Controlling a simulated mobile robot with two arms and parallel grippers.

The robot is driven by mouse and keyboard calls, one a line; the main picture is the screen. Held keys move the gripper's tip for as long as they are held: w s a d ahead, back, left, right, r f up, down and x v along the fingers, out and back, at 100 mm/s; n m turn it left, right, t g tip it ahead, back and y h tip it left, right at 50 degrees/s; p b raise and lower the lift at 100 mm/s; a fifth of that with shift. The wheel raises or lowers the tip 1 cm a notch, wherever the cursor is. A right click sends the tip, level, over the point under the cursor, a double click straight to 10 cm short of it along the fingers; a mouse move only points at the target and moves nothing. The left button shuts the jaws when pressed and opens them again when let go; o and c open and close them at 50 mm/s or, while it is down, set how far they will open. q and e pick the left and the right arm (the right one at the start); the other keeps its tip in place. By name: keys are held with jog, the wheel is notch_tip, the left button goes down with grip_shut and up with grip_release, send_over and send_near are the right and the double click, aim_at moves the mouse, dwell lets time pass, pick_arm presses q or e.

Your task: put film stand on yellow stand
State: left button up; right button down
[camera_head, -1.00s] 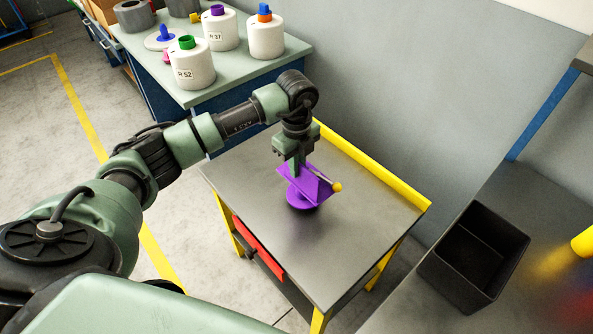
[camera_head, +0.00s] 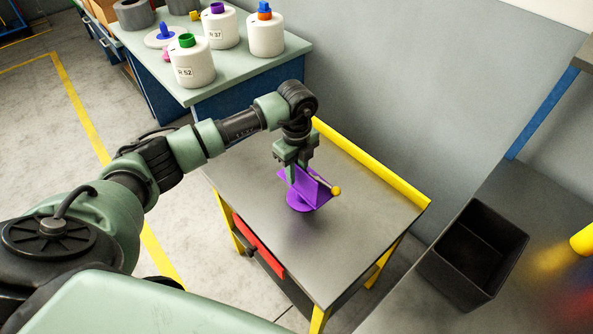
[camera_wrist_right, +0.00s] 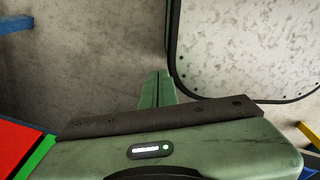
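The purple film stand (camera_head: 300,203), with a round base, angled plates and a small yellow knob, is on or just above the grey top of the yellow-framed stand (camera_head: 372,218). My left gripper (camera_head: 297,172) points down at its upper plates, with its fingers against or beside them. The fingers overlap the purple part, so I cannot tell if they grip it. My right gripper (camera_wrist_right: 158,88) shows only in the right wrist view, its two green fingers together with nothing between them.
A raised yellow edge (camera_head: 375,170) runs along the stand's back. A black bin (camera_head: 474,250) is at the right. The stand's front top is clear.

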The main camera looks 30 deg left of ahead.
pick_arm(q)
notch_tip(320, 180, up, 11)
jog(key=shift+r+b, duration=0.1)
jog(key=shift+b, duration=1.1)
jog(key=shift+r, duration=0.55)
